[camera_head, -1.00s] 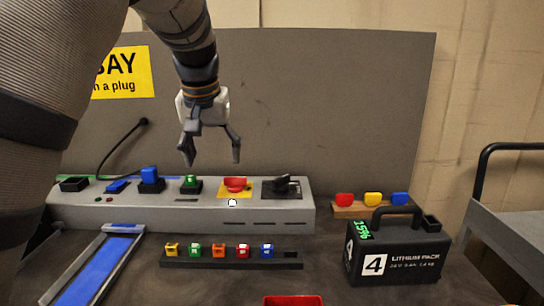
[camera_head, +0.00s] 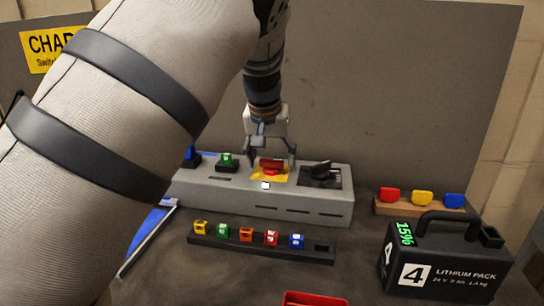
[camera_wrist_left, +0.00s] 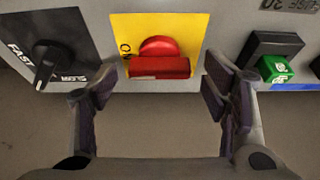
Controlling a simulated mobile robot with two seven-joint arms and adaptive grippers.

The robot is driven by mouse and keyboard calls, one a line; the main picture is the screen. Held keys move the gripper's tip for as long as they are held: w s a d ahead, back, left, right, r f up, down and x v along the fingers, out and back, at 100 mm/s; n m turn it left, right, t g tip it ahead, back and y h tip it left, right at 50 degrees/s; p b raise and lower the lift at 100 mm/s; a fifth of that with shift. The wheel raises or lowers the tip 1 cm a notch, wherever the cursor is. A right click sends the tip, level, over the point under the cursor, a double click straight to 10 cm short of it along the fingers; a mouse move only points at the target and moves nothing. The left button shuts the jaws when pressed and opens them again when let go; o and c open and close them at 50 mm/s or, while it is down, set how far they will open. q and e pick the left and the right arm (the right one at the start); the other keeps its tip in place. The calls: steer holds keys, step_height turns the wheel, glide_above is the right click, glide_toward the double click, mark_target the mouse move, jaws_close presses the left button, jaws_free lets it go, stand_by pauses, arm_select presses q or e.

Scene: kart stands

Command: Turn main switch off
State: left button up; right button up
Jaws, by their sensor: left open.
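The main switch appears to be the red rotary handle (camera_head: 271,166) on a yellow plate (camera_head: 259,175), on top of the grey control box (camera_head: 230,193). In the left wrist view the red handle (camera_wrist_left: 158,66) lies crosswise, with "ON" printed at the left of the yellow plate (camera_wrist_left: 185,28). My left gripper (camera_head: 272,158) is open just above the handle. In the wrist view its two fingers (camera_wrist_left: 165,88) stand on either side of the handle's lower bar, apparently not touching it. My right gripper is not in view.
A black FAST/SLOW knob (camera_wrist_left: 45,65) is beside the switch, also seen in the head view (camera_head: 321,169). A green plug (camera_head: 227,158) sits on the other side. A rack of coloured plugs (camera_head: 262,245) and a lithium pack (camera_head: 440,262) stand in front.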

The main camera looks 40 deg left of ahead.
arm_select(q)
steer(key=shift+r, duration=0.1)
steer(key=shift+c, duration=0.5)
steer(key=c, duration=1.1)
steer(key=shift+o, duration=0.2)
